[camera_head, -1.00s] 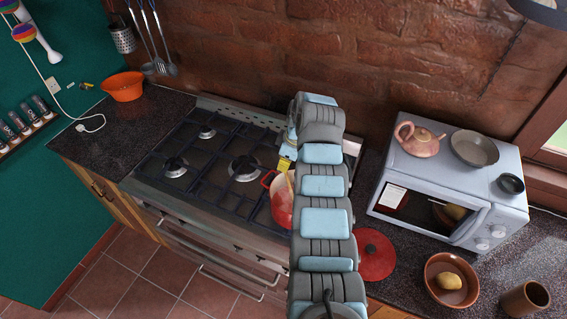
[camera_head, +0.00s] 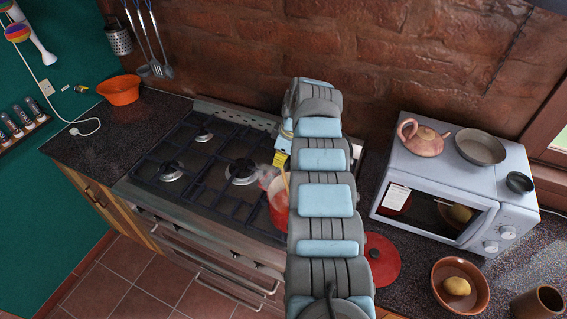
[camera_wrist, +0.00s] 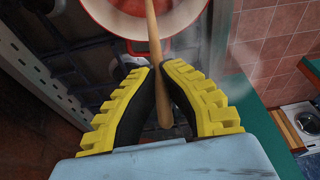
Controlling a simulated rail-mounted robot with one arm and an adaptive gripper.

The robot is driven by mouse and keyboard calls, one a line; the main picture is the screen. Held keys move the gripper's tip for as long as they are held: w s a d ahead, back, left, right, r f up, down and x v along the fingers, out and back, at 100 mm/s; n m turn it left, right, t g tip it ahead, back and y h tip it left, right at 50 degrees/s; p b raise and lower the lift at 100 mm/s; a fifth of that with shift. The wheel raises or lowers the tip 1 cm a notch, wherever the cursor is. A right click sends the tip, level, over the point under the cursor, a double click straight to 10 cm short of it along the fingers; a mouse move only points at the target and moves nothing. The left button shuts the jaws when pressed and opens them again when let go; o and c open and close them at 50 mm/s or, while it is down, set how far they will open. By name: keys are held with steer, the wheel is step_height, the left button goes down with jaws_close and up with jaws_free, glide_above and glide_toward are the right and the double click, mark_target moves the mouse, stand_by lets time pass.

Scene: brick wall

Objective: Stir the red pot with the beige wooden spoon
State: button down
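The red pot (camera_head: 278,212) stands on the right part of the gas hob, partly hidden behind my arm. In the wrist view its pale inside and red rim (camera_wrist: 104,18) show at the top. The beige wooden spoon (camera_head: 287,184) leans in the pot's opening. In the wrist view the spoon (camera_wrist: 152,35) runs from over the pot down between the fingers of my gripper (camera_wrist: 160,68). The yellow and black fingers are closed against both sides of the handle. In the head view my gripper (camera_head: 281,159) is mostly hidden by my arm. The spoon's lower end is not clear.
A red lid (camera_head: 383,262) lies on the counter right of my arm. A microwave (camera_head: 425,205) carries a teapot (camera_head: 422,138) and a pan (camera_head: 480,147). A bowl with a potato (camera_head: 460,285) stands in front. An orange bowl (camera_head: 120,90) sits on the left counter.

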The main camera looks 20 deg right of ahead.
steer(key=shift+s+d+r+p, duration=0.1)
steer(key=shift+s+r+p, duration=0.05)
steer(key=shift+p, duration=0.4)
steer(key=shift+s+p, duration=0.1)
steer(key=shift+p, duration=0.3)
steer(key=shift+s+d+p, duration=0.45)
steer(key=shift+s+d, duration=0.2)
steer(key=shift+d, duration=0.3)
step_height(320, 180, up, 12)
steer(key=w+a, duration=0.1)
steer(key=shift+w+a+f, duration=0.25)
steer(key=shift+a, duration=0.15)
stand_by(0.4)
stand_by(0.8)
